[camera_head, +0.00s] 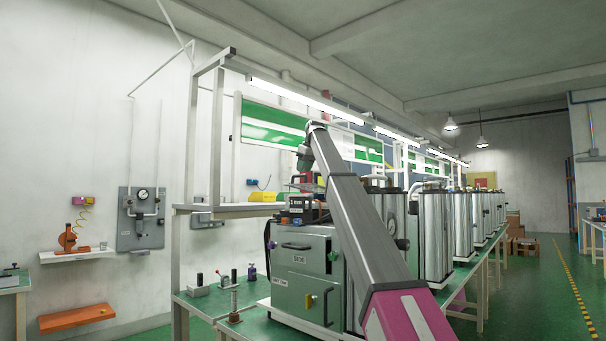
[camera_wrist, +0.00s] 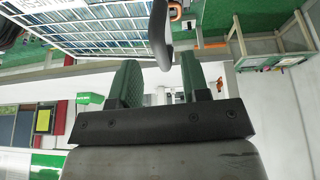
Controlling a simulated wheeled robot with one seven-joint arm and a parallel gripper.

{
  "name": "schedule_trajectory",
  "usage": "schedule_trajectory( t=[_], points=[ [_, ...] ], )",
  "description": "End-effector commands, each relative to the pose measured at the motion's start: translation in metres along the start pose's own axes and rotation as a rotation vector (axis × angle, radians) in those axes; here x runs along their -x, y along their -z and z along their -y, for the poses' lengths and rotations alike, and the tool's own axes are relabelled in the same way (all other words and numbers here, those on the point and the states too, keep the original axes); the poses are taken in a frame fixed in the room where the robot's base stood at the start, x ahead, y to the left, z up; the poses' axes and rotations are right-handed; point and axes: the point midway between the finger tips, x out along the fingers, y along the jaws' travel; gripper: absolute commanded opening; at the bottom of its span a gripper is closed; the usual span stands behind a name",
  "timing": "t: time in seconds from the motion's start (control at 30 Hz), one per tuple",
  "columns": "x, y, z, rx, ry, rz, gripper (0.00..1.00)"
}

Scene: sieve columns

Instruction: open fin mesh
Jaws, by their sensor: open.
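A box with a small "mm" label (camera_head: 296,203) sits on top. My gripper (camera_wrist: 160,82) is open, its two green fingers apart and nothing seen held. A dark curved bar (camera_wrist: 160,36) shows just beyond the fingertips; I cannot tell whether it touches them. In the head view my gripper is at the arm's far end, above the cabinet, mostly hidden.
Shiny metal columns (camera_head: 436,235) stand in a row behind my arm. A gridded panel (camera_wrist: 95,28) fills the upper left of the wrist view. Small knobbed tools (camera_head: 234,304) stand on the bench's front left. The green floor on the right is clear along a yellow-striped line (camera_head: 567,275).

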Motion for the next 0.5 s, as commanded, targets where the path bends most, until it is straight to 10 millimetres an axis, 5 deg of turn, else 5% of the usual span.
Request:
schedule_trajectory(
  t=[0.17,0.47,0.5],
  points=[
    [-0.021,0.0,0.0,0.0,0.0,0.0,0.42],
    [-0.023,0.0,0.0,0.0,0.0,0.0,0.42],
    [-0.023,0.0,0.0,0.0,0.0,0.0,0.29]
  ],
)
